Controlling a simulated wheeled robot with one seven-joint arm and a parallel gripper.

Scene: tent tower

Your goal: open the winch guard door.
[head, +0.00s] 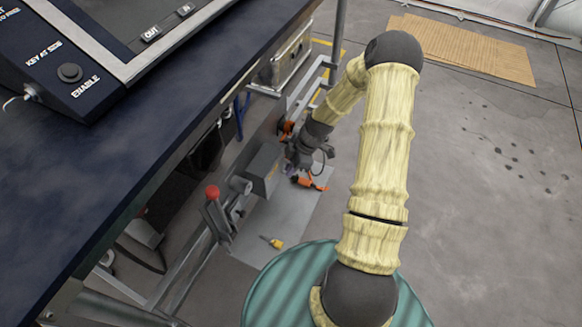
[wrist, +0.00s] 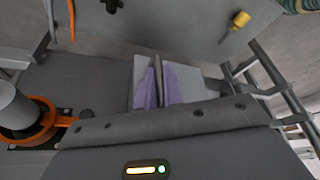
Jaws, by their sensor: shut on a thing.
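The winch sits low beside the table, with a grey box-like guard (head: 265,168) in the head view. I cannot tell which face of it is the door. My gripper (head: 297,165) is at the right side of this guard, small and partly hidden by my wrist. In the wrist view my gripper's pale purple fingers (wrist: 158,90) are closed around a thin, dark grey upright piece (wrist: 157,66). It looks like a handle or edge of the guard door, but its full shape is hidden. A flat grey surface (wrist: 95,85) lies behind and left of the fingers.
A red-knobbed lever (head: 212,192) stands left of the guard. A yellow-handled tool (head: 272,242) lies on the grey plate. The dark table (head: 150,120) with its console overhangs at left. Metal frame rails (wrist: 265,75) run at right in the wrist view. Open floor (head: 480,200) lies right.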

